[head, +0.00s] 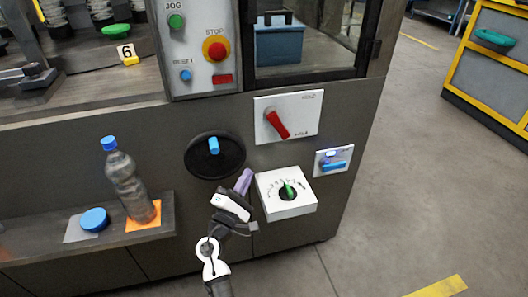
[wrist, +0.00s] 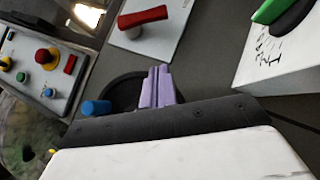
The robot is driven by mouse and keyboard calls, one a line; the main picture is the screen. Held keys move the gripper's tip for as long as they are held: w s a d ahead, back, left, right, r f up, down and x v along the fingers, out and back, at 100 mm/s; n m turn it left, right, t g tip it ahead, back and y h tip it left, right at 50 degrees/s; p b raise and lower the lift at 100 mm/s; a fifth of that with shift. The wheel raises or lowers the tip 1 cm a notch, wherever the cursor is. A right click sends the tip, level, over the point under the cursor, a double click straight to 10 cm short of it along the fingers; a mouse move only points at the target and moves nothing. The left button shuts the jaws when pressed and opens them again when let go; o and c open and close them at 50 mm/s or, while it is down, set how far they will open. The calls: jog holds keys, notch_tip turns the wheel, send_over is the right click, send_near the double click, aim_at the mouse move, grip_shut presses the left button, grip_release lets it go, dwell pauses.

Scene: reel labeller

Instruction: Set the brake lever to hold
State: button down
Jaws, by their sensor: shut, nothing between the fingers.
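A red lever (head: 277,124) is mounted on a white plate (head: 300,110) on the machine's grey front. It slants from its pivot at the upper left down to the right, toward the lower label. The plate's two small labels are blurred; the lower one seems to read HOLD. In the wrist view the lever (wrist: 143,17) shows at the top. My gripper (head: 244,182) has light purple fingers, shut together and empty. They are below and left of the lever plate, apart from the lever. The gripper also shows in the wrist view (wrist: 158,84).
A black handwheel (head: 200,160) with a blue knob is left of my gripper. A white box (head: 289,207) with a green pointer is close on its right. A blue switch (head: 334,165) sits farther right. A bottle (head: 128,178) stands on the left shelf.

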aim_at(277, 123)
jog(key=s+d+r+p+x, duration=0.1)
jog(key=p+x, duration=0.3)
jog(key=x, duration=0.8)
jog(key=shift+d+r, duration=0.25)
jog(key=shift+d, duration=0.45)
jog(key=shift+w+f, duration=0.1)
jog(key=shift+f, duration=0.05)
